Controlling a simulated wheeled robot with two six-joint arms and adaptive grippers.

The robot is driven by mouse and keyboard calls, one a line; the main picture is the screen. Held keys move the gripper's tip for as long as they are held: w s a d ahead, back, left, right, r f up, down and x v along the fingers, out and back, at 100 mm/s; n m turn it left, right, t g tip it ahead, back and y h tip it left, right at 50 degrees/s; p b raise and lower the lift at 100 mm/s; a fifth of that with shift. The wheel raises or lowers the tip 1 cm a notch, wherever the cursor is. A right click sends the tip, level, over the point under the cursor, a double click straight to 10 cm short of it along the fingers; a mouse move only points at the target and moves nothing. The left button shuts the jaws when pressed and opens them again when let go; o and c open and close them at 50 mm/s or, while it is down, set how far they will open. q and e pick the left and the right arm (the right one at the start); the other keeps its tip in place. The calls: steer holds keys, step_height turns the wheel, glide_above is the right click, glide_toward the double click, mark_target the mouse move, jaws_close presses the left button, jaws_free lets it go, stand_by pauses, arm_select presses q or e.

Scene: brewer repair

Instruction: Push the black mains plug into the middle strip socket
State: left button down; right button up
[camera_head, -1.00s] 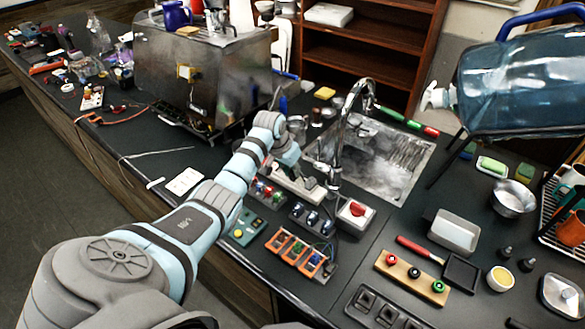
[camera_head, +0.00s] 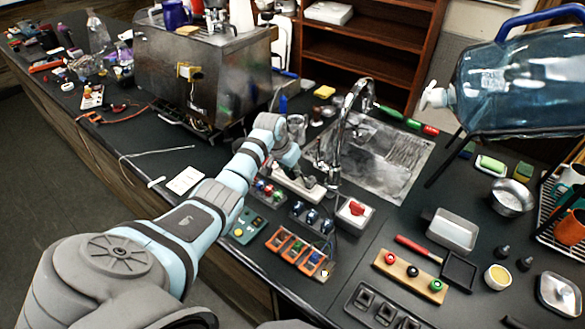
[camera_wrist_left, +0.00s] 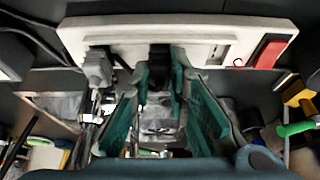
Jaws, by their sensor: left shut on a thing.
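The white power strip (camera_head: 290,184) lies on the dark counter, left of the tap. It also spans the top of the left wrist view (camera_wrist_left: 210,35), with a red switch at its right end and a grey plug (camera_wrist_left: 97,68) at its left socket. The black mains plug (camera_wrist_left: 159,52) is at the strip's middle, between my left fingertips. My left gripper (camera_wrist_left: 159,68), with green pads, is shut on it. In the head view, my left gripper (camera_head: 308,183) is over the strip and hides the plug. How deep the plug sits cannot be told. My right gripper is out of view.
The tap (camera_head: 340,140) and sink (camera_head: 385,160) are close to the right of my gripper. A red-button box (camera_head: 355,213), blue switches and orange modules (camera_head: 298,250) stand in front. A steel brewer (camera_head: 205,75) stands behind to the left.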

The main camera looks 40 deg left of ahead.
arm_select(q)
steer(key=c, duration=1.5)
jaws_free()
steer(key=shift+o, duration=0.2)
steer(key=v, duration=1.2)
